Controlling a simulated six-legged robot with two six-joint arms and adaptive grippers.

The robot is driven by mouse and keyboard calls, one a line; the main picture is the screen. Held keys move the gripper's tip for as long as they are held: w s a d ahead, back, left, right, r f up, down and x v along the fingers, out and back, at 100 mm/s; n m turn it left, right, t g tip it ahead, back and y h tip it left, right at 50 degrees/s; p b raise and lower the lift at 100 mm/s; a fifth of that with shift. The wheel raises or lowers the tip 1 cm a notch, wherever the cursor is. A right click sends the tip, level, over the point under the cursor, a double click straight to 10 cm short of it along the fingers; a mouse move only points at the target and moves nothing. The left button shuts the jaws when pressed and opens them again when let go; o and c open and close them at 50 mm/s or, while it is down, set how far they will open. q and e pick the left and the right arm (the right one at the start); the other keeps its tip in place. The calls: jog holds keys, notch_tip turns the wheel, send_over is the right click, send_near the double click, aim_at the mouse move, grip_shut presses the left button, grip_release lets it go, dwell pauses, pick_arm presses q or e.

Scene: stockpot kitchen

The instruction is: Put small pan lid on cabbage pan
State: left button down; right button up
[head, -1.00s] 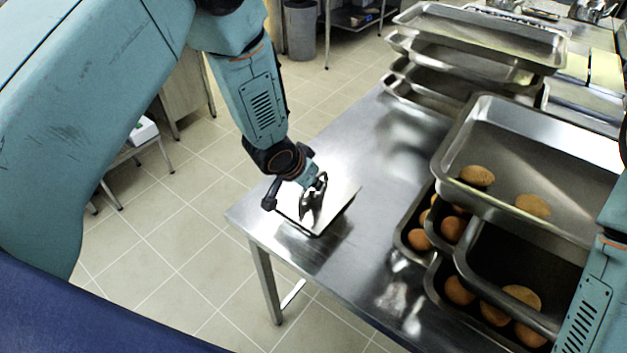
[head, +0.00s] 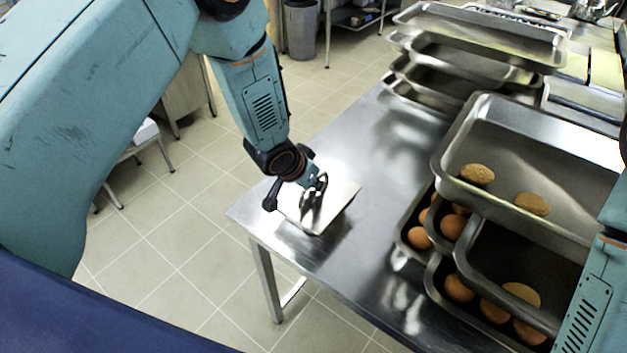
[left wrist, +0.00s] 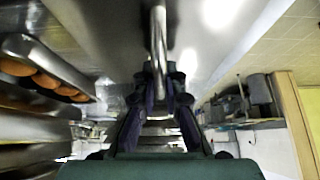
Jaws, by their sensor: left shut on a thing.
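My left gripper (head: 314,186) is over the near-left corner of the steel table, shut on the handle of a flat, bright metal lid (head: 343,192). In the left wrist view the fingers (left wrist: 160,80) close around a shiny bar handle (left wrist: 158,35), and the lid's smooth grey face (left wrist: 205,30) fills the top. A dark edge shows under the lid in the head view; I cannot tell whether a pan is beneath it or whether the lid touches anything. No cabbage is visible. My right gripper is out of view; only part of my right arm shows at the right edge.
Stacked steel trays with brown round items (head: 477,174) stand on the table's right side, and more stacked trays (head: 480,45) behind them. Bare steel table (head: 385,150) lies between the lid and trays. Tiled floor is left of the table, with a grey bin (head: 300,30) beyond.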

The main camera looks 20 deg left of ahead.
pick_arm(q)
jog(key=shift+w+f, duration=0.1)
jog(key=shift+f, duration=0.05)
jog(key=c, duration=1.5)
grip_release()
jog(key=shift+o, duration=0.7)
jog(key=v, duration=1.2)
